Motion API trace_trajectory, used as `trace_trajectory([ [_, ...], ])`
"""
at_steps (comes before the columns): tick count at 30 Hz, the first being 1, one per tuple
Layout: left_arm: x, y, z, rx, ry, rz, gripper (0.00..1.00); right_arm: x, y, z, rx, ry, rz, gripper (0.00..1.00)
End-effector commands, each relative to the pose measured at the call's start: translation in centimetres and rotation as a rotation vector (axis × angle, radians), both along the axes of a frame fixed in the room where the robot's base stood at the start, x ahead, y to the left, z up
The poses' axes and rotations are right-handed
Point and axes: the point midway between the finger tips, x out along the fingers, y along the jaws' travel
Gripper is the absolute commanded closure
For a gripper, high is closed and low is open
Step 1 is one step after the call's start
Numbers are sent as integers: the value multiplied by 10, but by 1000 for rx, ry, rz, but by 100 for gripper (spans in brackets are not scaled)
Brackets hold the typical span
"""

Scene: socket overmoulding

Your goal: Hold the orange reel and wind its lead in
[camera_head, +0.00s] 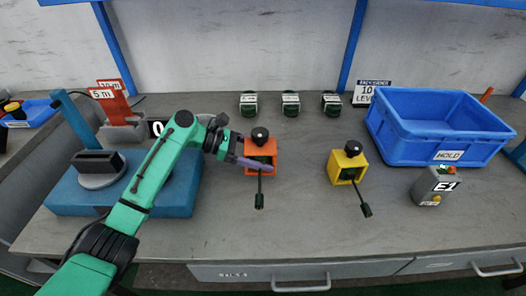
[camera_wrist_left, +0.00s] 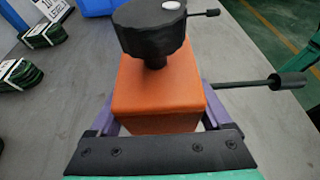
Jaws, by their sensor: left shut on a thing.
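The orange reel (camera_head: 261,152) is a box with a black knob on top, standing on the grey bench in the middle of the head view. Its dark lead (camera_head: 259,190) sticks out toward the front edge and ends in a thick black plug. My left gripper (camera_head: 250,163) comes from the left and is shut on the orange reel. In the left wrist view the orange reel (camera_wrist_left: 158,92) sits between the purple fingers, with the knob (camera_wrist_left: 152,28) above and the lead (camera_wrist_left: 250,83) extending right. My right gripper is not in view.
A yellow reel (camera_head: 346,166) with its own lead stands to the right. A blue bin (camera_head: 398,146) marked HOLD is at the back right, with a grey E1 box (camera_head: 433,188) before it. Several dark banded coils (camera_head: 290,104) stand behind. The front of the bench (camera_head: 300,230) is clear.

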Motion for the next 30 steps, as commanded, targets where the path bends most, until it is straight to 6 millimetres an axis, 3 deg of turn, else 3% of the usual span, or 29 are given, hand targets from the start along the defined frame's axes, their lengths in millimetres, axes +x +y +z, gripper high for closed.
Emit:
trace_trajectory([
  [16, 0, 0, -34, -2, 1, 0, 71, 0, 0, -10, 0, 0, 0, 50],
  [30, 0, 0, -36, -2, 0, 0, 71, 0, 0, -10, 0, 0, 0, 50],
])
